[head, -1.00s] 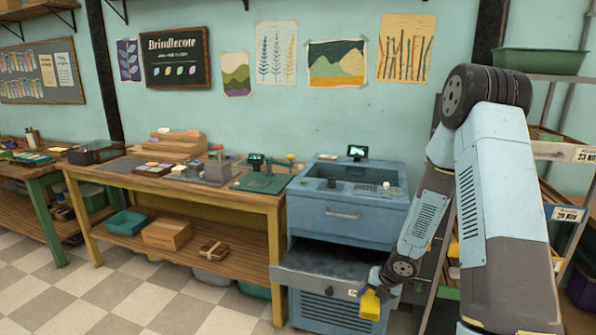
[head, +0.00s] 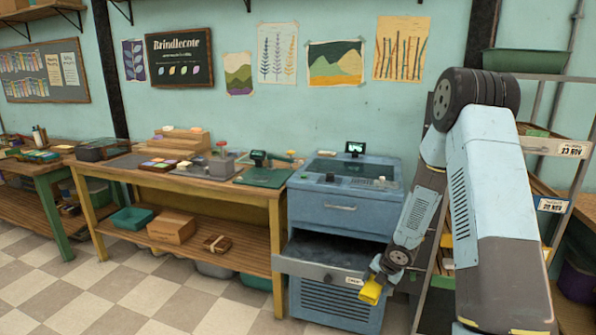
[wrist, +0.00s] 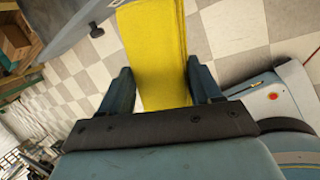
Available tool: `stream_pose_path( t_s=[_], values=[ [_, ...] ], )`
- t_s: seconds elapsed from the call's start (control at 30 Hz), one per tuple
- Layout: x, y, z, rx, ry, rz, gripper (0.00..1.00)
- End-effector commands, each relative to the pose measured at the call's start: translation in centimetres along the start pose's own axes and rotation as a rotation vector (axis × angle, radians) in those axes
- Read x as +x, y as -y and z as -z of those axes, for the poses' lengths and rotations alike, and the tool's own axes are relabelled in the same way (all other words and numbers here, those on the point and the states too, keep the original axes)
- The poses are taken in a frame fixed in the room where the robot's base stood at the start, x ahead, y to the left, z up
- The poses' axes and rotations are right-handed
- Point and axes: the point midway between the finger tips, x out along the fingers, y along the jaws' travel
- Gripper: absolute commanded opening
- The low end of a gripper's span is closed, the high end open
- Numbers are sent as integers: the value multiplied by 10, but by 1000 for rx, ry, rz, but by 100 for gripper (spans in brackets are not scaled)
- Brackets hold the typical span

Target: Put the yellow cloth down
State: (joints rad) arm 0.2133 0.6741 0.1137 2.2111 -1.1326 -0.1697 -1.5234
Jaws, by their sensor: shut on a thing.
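The yellow cloth (head: 371,291) is in my gripper, in front of the right side of the blue cabinet's open lower drawer. In the wrist view the yellow cloth (wrist: 154,50) is a flat folded strip between the two dark fingers, reaching away past their tips. My gripper (wrist: 160,88) is shut on it, with one finger along each side. The cloth is held in the air above the checkered floor. In the head view the fingers are small and partly hidden by the wrist.
The blue cabinet (head: 340,215) has its lower drawer (head: 315,272) pulled out, with a dark bed inside. A wooden workbench (head: 235,196) with tools stands to its left. A metal rack (head: 548,148) with shelves stands close behind my arm at right. The checkered floor (head: 130,300) at front left is clear.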

Motion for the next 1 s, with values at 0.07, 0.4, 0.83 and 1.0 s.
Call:
stream_pose_path(
  t_s=[0.07,0.4,0.83,1.0],
  values=[
    [2,-4,-14,62,26,12,15],
    [-1,-27,-90,504,191,98,15],
    [-33,-81,-167,1245,462,246,15],
    [-52,-106,-182,1524,565,301,15]
  ],
)
